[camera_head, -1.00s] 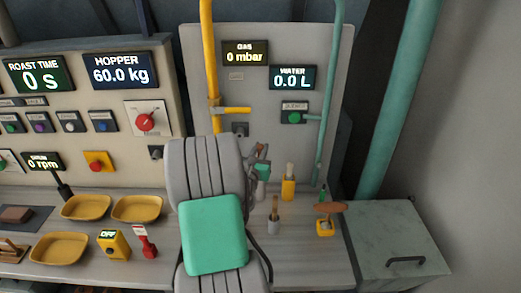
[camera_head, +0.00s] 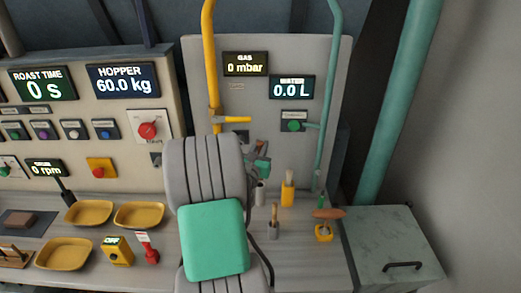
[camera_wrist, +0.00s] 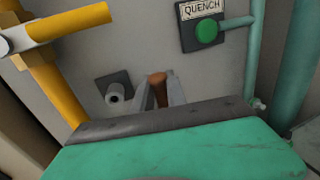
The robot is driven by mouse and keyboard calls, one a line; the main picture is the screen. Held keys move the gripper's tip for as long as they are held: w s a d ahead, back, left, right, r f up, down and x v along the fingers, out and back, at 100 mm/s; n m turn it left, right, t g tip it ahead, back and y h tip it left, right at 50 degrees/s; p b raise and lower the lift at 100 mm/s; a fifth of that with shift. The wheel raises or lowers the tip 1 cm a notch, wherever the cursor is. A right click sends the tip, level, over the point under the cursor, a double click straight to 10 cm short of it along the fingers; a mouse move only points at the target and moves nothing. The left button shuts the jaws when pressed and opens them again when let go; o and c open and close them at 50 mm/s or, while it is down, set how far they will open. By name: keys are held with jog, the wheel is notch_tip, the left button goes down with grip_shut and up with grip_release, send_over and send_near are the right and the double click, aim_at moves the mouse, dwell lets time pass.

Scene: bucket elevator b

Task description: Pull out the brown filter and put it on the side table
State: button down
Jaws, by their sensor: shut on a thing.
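The brown filter shows as a short brown cylinder (camera_wrist: 157,84) between my fingers in the wrist view, in front of the grey panel. Its lower part is hidden by my wrist. My gripper (camera_wrist: 158,94) is shut on it. I cannot tell whether the filter is still in the panel or clear of it. In the head view, my gripper (camera_head: 258,164) is partly hidden behind my arm, close to the panel, with a small brown patch by it. A grey-green box-like surface with a dark handle, apparently the side table (camera_head: 372,226), stands at the right.
A grey nozzle (camera_wrist: 115,92) and a yellow pipe (camera_wrist: 68,24) lie left of the filter. The green quench button (camera_wrist: 206,31) is above right.

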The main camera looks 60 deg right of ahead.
jog(key=shift+r, duration=0.45)
jog(key=shift+r, duration=2)
jog(key=shift+s, duration=0.15)
